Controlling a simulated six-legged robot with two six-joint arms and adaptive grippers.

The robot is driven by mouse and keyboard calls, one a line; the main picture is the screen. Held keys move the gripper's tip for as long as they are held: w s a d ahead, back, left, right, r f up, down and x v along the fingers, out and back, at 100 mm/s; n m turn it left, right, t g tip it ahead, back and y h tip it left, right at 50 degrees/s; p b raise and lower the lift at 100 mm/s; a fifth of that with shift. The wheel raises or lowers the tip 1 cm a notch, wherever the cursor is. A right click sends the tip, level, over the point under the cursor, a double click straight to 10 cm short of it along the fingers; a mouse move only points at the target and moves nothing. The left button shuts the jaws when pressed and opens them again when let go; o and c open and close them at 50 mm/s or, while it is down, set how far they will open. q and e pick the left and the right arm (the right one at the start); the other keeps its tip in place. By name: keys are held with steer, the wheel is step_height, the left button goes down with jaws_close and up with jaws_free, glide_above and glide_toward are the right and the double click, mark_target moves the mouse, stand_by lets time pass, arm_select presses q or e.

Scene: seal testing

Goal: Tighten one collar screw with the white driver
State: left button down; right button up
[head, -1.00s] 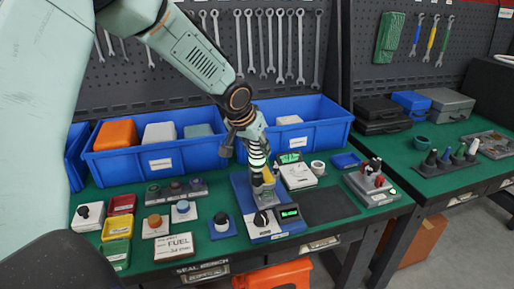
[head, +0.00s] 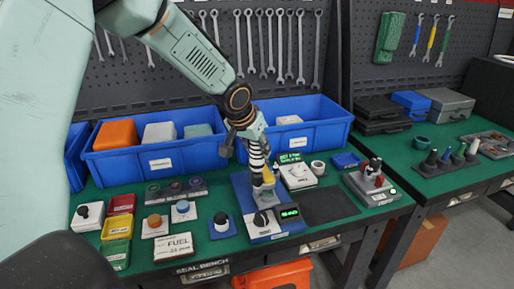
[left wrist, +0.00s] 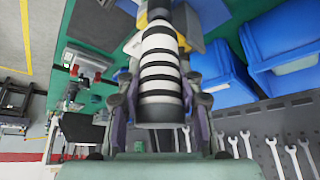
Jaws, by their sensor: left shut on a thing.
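My left gripper (head: 256,136) is shut on the white driver (head: 259,157), which has black bands. In the left wrist view the driver (left wrist: 160,70) lies between the two fingers of the gripper (left wrist: 160,100). The driver points down over the blue fixture (head: 240,187) at the bench front. A yellow part (head: 268,174) and a grey piece (head: 263,193) sit at its lower end. The driver tip and the collar screws are hidden or too small to tell, so contact cannot be seen. My right gripper is not in view.
A black knob (head: 261,218) and a lit green display (head: 289,212) are in front of the fixture. Blue bins (head: 155,165) stand behind. A panel with knobs (head: 371,180) stands to the right. The dark mat (head: 330,205) is clear.

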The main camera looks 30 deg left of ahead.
arm_select(q)
steer(key=shift+r+p, duration=2)
steer(key=shift+r, duration=0.6)
